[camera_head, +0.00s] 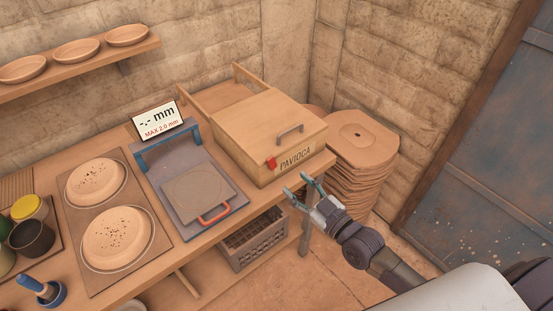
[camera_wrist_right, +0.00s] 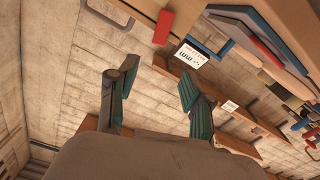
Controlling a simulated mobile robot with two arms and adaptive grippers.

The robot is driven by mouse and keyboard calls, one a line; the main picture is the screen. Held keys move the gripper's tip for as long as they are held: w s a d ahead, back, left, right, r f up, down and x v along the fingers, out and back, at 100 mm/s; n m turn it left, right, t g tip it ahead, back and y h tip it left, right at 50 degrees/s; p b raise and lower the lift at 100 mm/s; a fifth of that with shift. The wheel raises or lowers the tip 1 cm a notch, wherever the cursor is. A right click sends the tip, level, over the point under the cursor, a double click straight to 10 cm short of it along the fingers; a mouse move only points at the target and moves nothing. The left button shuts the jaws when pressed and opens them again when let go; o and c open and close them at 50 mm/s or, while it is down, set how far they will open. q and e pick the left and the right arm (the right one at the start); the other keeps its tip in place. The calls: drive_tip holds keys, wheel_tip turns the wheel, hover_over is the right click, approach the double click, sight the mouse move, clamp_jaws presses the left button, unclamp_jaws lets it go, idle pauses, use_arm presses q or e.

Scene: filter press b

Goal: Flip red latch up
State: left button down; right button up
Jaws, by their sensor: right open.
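The red latch (camera_head: 271,163) is a small red piece on the front left corner of the wooden box marked PAVIOCA (camera_head: 258,140). It also shows as a red block in the right wrist view (camera_wrist_right: 163,27), at the top. My right gripper (camera_head: 303,186) is open and empty, in front of the box's right front side, apart from the latch and to its right and below. In the right wrist view its two teal-padded fingers (camera_wrist_right: 152,88) are spread with nothing between them. My left gripper is not in view.
The wooden table (camera_head: 184,258) carries a grey device with a red-orange handle (camera_head: 214,216) and a sign (camera_head: 158,121) left of the box. A stack of wooden plates (camera_head: 366,142) stands right of it. A crate (camera_head: 256,246) sits below the table.

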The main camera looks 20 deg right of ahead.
sight(271, 159)
drive_tip(key=p+x, duration=0.1)
drive_tip(key=x, duration=0.8)
drive_tip(key=shift+w+d, duration=0.1)
drive_tip(key=shift+w, duration=0.15)
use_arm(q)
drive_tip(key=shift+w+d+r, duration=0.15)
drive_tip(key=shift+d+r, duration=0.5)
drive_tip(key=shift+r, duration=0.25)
use_arm(e)
drive_tip(key=shift+w+f, duration=0.15)
drive_tip(key=shift+w, duration=0.2)
